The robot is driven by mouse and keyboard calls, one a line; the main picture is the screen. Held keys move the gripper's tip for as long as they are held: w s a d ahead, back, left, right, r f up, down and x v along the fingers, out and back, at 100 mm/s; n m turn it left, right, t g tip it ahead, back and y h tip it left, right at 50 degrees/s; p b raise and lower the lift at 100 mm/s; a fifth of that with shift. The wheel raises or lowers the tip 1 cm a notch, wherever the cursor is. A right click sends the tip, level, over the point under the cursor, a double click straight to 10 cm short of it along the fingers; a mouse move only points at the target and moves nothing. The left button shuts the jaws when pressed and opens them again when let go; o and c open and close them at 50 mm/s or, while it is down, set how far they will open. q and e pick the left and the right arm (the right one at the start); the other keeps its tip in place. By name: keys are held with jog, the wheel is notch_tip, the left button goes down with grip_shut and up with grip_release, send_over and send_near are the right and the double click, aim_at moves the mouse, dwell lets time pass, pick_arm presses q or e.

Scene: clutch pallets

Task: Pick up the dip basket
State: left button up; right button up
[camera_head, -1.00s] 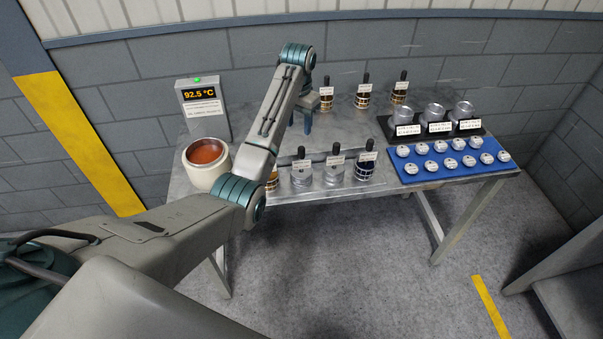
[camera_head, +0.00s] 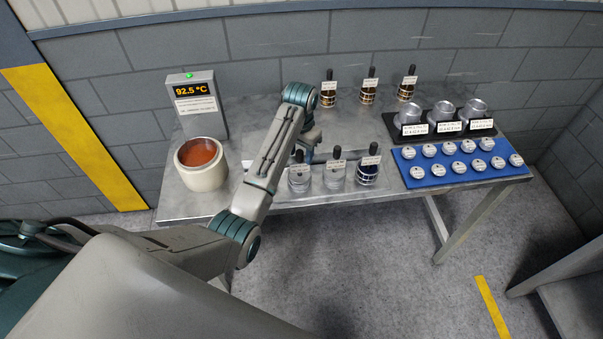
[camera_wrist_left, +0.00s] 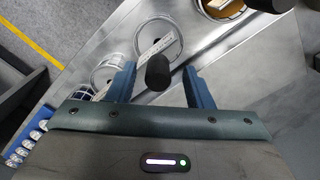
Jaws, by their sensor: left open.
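Several dip baskets with black upright handles and white tags stand on the metal table. A pale silver one (camera_head: 299,180) is in the front row, directly below my left gripper (camera_head: 304,156). In the left wrist view my left gripper (camera_wrist_left: 158,86) is open. Its two blue fingers appear either side of a black handle top (camera_wrist_left: 157,72), with a clear round rim and tag beyond. I cannot tell how deep the handle sits between the fingers. Another silver basket (camera_head: 335,177) and a dark blue one (camera_head: 367,172) stand to its right. My right gripper is not in view.
Three amber baskets (camera_head: 368,93) stand in the back row. A round pot of orange-brown liquid (camera_head: 205,182) and a temperature box reading 92.5 °C (camera_head: 196,107) are at left. A blue tray of round parts (camera_head: 440,183) and a black stand with metal cups (camera_head: 420,135) are right.

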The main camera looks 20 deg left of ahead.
pick_arm(q)
jog(key=shift+s+r, duration=0.3)
jog(key=shift+s, duration=0.1)
jog(key=shift+c, duration=0.9)
jog(key=shift+s+r, duration=0.2)
jog(key=c, duration=0.4)
grip_shut()
jog(key=shift+f, duration=0.15)
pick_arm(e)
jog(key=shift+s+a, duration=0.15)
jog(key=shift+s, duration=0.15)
pick_arm(q)
jog(key=shift+w, duration=0.15)
